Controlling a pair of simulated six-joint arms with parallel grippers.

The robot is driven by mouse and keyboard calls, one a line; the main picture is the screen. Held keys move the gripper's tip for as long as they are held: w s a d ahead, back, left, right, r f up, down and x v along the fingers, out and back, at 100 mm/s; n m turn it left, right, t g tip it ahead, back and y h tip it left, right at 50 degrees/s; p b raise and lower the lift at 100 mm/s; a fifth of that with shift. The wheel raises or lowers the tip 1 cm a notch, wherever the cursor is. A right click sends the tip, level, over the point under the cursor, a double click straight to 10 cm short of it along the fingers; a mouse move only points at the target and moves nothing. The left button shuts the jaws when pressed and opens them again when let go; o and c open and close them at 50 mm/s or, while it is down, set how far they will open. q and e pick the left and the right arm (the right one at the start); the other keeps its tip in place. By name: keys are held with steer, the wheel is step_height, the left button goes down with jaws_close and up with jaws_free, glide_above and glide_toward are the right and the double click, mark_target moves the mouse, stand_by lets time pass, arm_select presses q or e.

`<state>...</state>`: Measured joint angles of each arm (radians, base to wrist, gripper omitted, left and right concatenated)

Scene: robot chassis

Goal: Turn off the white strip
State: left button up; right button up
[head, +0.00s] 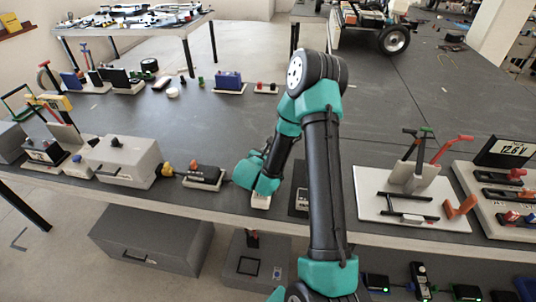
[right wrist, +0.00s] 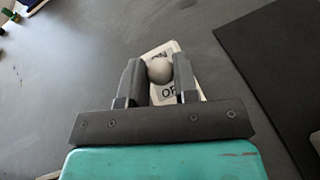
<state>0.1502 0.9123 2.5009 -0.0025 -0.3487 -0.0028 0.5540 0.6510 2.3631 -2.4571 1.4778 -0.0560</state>
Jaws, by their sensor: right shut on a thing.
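The white strip (right wrist: 164,94) lies flat on the grey table in the right wrist view, with ON printed at its far end and OFF, partly hidden, at its near end. My left gripper is not in view.
A grey box (head: 125,160) and a small block with dark and red parts (head: 203,176) stand left of my right gripper. A dark flat panel (head: 301,201) is close on its right, then a white board with handles (head: 412,200).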

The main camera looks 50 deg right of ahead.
steer(key=o, duration=0.9)
